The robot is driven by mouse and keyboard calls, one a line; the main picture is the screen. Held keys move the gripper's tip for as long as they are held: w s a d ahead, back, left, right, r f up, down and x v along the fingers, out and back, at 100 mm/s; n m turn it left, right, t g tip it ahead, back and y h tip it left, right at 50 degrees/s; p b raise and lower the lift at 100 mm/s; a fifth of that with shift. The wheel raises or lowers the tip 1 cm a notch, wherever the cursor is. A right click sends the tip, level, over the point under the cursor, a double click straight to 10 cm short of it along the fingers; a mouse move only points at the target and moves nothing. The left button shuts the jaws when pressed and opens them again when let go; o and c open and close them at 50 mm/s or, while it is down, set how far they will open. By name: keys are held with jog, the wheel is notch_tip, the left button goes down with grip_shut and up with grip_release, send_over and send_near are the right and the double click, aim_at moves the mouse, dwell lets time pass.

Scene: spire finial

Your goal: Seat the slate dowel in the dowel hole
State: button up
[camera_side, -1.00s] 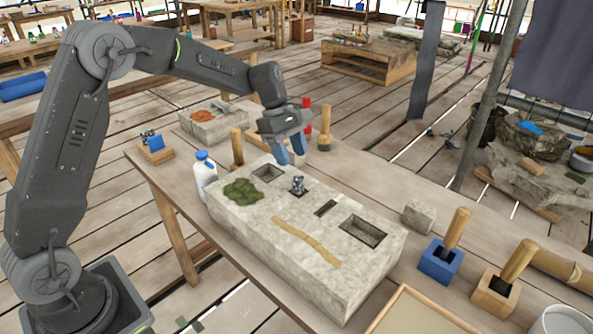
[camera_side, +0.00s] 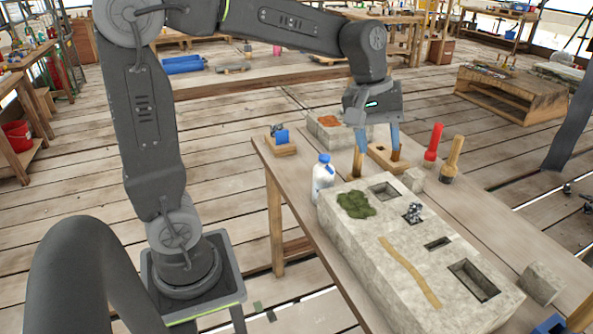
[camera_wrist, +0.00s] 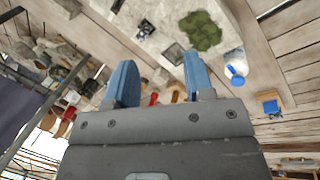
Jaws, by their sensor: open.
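My gripper (camera_side: 377,146) is open, its two blue fingers pointing down above a light wooden frame (camera_side: 379,160) with wooden pegs, behind the stone block. The fingers also show in the wrist view (camera_wrist: 157,82), apart, with nothing held between them. The pale stone block (camera_side: 350,240) has several openings in its top: a square recess (camera_side: 383,191), a narrow slot (camera_side: 437,243) and a larger rectangular pocket (camera_side: 473,284). A small grey metallic piece (camera_side: 413,210) stands at a small dark square in the block. I cannot tell which thing is the slate dowel or which opening is the dowel hole.
A white bottle with a blue cap (camera_side: 322,180) stands left of the block, near green moss (camera_side: 356,204). A red-handled tool (camera_side: 434,142) and a wooden-handled one (camera_side: 453,158) stand to the right. A small stone (camera_side: 542,283) lies by the block's near right end.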

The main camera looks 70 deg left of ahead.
jog(key=s+f+m+t+y, duration=0.2)
jog(key=s+m, duration=0.8)
jog(key=s, duration=0.6)
jog(key=shift+s+d+f+t, duration=0.2)
jog(key=shift+s+d+t, duration=0.15)
jog(key=shift+t, duration=0.35)
